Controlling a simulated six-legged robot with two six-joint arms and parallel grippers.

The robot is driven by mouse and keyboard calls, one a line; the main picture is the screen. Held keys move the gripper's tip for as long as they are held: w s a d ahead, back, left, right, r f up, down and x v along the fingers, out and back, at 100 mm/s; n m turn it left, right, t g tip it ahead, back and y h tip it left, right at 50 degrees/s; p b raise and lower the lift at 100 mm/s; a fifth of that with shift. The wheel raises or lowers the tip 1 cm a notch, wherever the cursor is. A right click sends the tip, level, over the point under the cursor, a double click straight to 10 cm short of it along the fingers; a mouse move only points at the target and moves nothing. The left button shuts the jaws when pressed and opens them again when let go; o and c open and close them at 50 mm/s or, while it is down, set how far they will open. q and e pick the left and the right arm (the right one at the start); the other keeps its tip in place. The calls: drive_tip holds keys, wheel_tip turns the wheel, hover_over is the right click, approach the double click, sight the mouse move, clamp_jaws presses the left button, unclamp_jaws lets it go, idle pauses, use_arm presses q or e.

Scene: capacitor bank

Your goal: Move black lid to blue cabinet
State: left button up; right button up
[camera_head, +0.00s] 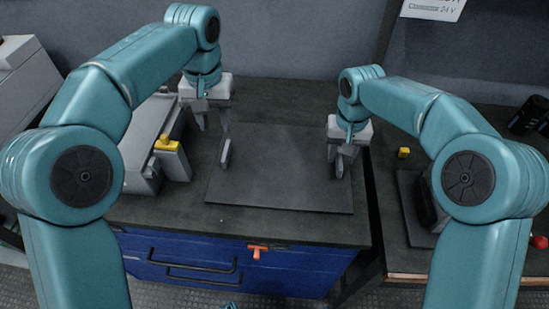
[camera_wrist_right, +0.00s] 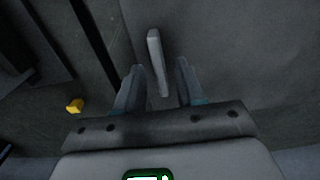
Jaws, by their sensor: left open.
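The black lid (camera_head: 280,175) is a flat dark panel lying on top of the blue cabinet (camera_head: 200,215). It has an upright grey handle near each end: a left handle (camera_head: 225,153) and a right handle (camera_head: 340,166). My left gripper (camera_head: 213,127) is open and empty, above and slightly left of the left handle. My right gripper (camera_head: 343,152) is at the right handle. In the right wrist view, the right handle (camera_wrist_right: 157,60) stands between the spread fingers of my right gripper (camera_wrist_right: 158,75), with gaps showing on both sides.
A grey box (camera_head: 145,145) with a yellow part (camera_head: 166,144) stands left of the lid. A second bench at the right holds a dark plate (camera_head: 410,205), a small yellow block (camera_head: 403,152) and a red knob (camera_head: 539,242). An orange part (camera_head: 257,250) is on the cabinet front.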

drive_tip(key=shift+w+r, duration=0.1)
drive_tip(key=shift+r, duration=0.05)
wheel_tip(320, 180, up, 12)
drive_tip(key=shift+f, duration=0.25)
idle(0.5)
